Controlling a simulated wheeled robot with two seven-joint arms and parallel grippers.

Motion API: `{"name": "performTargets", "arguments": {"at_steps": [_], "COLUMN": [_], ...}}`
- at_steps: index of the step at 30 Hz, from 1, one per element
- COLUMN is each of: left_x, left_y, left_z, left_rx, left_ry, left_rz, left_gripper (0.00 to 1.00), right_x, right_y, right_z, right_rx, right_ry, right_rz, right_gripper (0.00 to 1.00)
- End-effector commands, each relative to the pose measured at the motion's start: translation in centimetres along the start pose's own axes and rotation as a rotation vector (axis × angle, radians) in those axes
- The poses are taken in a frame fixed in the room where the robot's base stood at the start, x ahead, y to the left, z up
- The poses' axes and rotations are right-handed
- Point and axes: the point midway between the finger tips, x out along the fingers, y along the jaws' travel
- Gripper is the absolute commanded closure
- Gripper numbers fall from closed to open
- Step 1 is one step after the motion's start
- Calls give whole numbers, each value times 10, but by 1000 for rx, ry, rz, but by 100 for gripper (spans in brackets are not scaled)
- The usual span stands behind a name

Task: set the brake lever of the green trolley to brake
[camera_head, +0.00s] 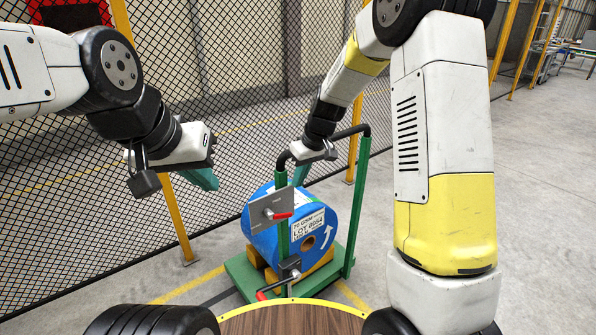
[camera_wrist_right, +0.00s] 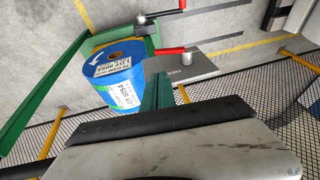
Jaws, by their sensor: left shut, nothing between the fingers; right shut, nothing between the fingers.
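The green trolley (camera_head: 357,215) stands on the floor, with two green posts and a black handle bar. A grey plate (camera_head: 262,208) on its near post carries a red-gripped lever (camera_head: 281,215); both show in the right wrist view, plate (camera_wrist_right: 200,68) and lever (camera_wrist_right: 170,51). Lower down, a second red-gripped lever (camera_head: 264,295) sits by a dark bracket (camera_head: 288,268). I cannot read the plate's markings. My right gripper (camera_head: 300,175) is shut and empty, just above the plate near the handle bar. My left gripper (camera_head: 205,180) is shut and empty, left of the trolley.
A blue drum (camera_head: 322,218) labelled LOT 8054 lies on the trolley. A round wooden top (camera_head: 295,320) is at the bottom. A mesh fence (camera_head: 60,200) with yellow posts runs behind. Open floor (camera_head: 540,180) lies to the right.

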Motion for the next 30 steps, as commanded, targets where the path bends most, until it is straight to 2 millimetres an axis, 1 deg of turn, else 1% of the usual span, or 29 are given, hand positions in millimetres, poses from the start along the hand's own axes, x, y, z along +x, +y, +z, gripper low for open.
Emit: {"name": "performTargets", "arguments": {"at_steps": [1, 6, 9, 13, 15, 19, 30], "left_x": [0, 0, 0, 0, 0, 0, 0], "left_y": [0, 0, 0, 0, 0, 0, 0], "left_z": [0, 0, 0, 0, 0, 0, 0], "left_rx": [0, 1, 1, 1, 1, 0, 0], "left_ry": [0, 0, 0, 0, 0, 0, 0], "left_rz": [0, 0, 0, 0, 0, 0, 0], "left_gripper": [100, 100, 100, 100, 100, 100, 100], "right_x": [13, 50, 69, 86, 92, 98, 100], "right_y": [0, 0, -1, -6, -8, -10, -10], "right_z": [1, 1, 2, 8, 9, 10, 11], "right_rx": [1, 2, 0, 0, 1, -1, 0], "right_ry": [-5, -4, -5, -3, -2, 0, 0], "right_rz": [-1, -2, -1, 0, -1, 0, 0], "right_gripper": [100, 100, 100, 100, 100, 100, 100]}}
